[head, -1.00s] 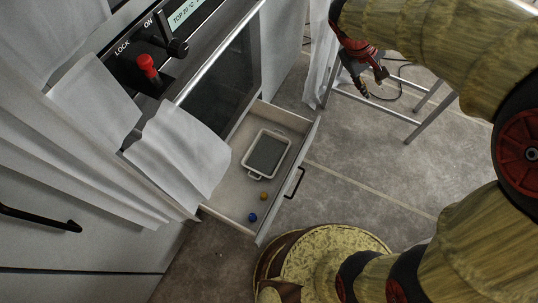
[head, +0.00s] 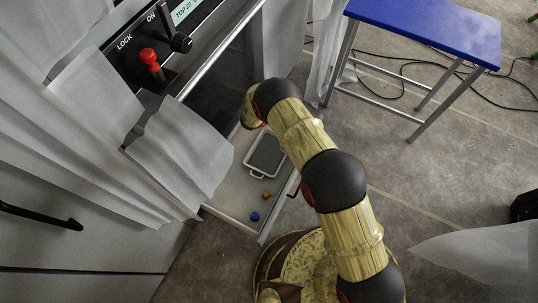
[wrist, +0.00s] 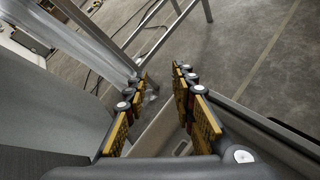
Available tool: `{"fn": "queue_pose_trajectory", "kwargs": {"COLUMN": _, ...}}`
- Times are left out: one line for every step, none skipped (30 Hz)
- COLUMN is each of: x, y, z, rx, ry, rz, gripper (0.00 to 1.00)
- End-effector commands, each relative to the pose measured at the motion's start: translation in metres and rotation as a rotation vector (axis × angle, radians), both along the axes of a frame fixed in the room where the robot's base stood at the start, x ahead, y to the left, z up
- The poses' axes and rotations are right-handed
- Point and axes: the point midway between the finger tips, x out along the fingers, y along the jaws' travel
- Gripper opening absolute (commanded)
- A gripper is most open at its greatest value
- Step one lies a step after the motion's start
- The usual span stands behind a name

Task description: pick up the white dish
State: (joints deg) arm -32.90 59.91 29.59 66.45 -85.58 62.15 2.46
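The white dish (head: 258,176) is a shallow rectangular tray with a pale rim, a grey inside and a small handle. It lies in the open drawer in the head view, its upper right side partly covered by my arm. My gripper (wrist: 160,92) is open, its two yellow-padded fingers apart and nothing seen between their tips. In the wrist view the fingers are over the drawer area. A small pale edge low between them may be the dish, but I cannot tell. In the head view my arm hides the fingers.
The drawer (head: 222,212) also holds an orange ball (head: 266,195) and a blue ball (head: 255,217). An oven-like appliance with a red knob (head: 148,56) stands above it. White cloth (head: 185,150) hangs at the left. A blue table (head: 430,28) stands at the upper right.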

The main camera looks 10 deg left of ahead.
Motion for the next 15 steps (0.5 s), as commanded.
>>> {"fn": "queue_pose_trajectory", "kwargs": {"x": -0.008, "y": 0.009, "z": -0.036, "rx": -0.037, "ry": 0.019, "rz": 0.056, "gripper": 0.26}}
{"fn": "queue_pose_trajectory", "kwargs": {"x": -0.011, "y": 0.014, "z": -0.053, "rx": -0.057, "ry": 0.025, "rz": 0.090, "gripper": 0.26}}
{"fn": "queue_pose_trajectory", "kwargs": {"x": -0.017, "y": 0.021, "z": -0.075, "rx": -0.083, "ry": 0.034, "rz": 0.134, "gripper": 0.26}}
{"fn": "queue_pose_trajectory", "kwargs": {"x": -0.021, "y": 0.025, "z": -0.092, "rx": -0.103, "ry": 0.041, "rz": 0.168, "gripper": 0.26}}
{"fn": "queue_pose_trajectory", "kwargs": {"x": -0.026, "y": 0.029, "z": -0.108, "rx": -0.122, "ry": 0.047, "rz": 0.202, "gripper": 0.26}}
{"fn": "queue_pose_trajectory", "kwargs": {"x": -0.034, "y": 0.035, "z": -0.131, "rx": -0.146, "ry": 0.055, "rz": 0.248, "gripper": 0.26}}
{"fn": "queue_pose_trajectory", "kwargs": {"x": -0.041, "y": 0.038, "z": -0.147, "rx": -0.164, "ry": 0.062, "rz": 0.282, "gripper": 0.26}}
{"fn": "queue_pose_trajectory", "kwargs": {"x": -0.048, "y": 0.042, "z": -0.164, "rx": -0.182, "ry": 0.068, "rz": 0.316, "gripper": 0.26}}
{"fn": "queue_pose_trajectory", "kwargs": {"x": -0.057, "y": 0.046, "z": -0.185, "rx": -0.204, "ry": 0.075, "rz": 0.363, "gripper": 0.26}}
{"fn": "queue_pose_trajectory", "kwargs": {"x": -0.065, "y": 0.048, "z": -0.202, "rx": -0.221, "ry": 0.083, "rz": 0.396, "gripper": 0.26}}
{"fn": "queue_pose_trajectory", "kwargs": {"x": -0.073, "y": 0.051, "z": -0.217, "rx": -0.236, "ry": 0.088, "rz": 0.430, "gripper": 0.26}}
{"fn": "queue_pose_trajectory", "kwargs": {"x": -0.084, "y": 0.053, "z": -0.236, "rx": -0.256, "ry": 0.095, "rz": 0.473, "gripper": 0.26}}
{"fn": "queue_pose_trajectory", "kwargs": {"x": -0.092, "y": 0.054, "z": -0.250, "rx": -0.270, "ry": 0.100, "rz": 0.503, "gripper": 0.26}}
{"fn": "queue_pose_trajectory", "kwargs": {"x": -0.101, "y": 0.055, "z": -0.262, "rx": -0.283, "ry": 0.105, "rz": 0.534, "gripper": 0.26}}
{"fn": "queue_pose_trajectory", "kwargs": {"x": -0.110, "y": 0.057, "z": -0.277, "rx": -0.298, "ry": 0.109, "rz": 0.570, "gripper": 0.26}}
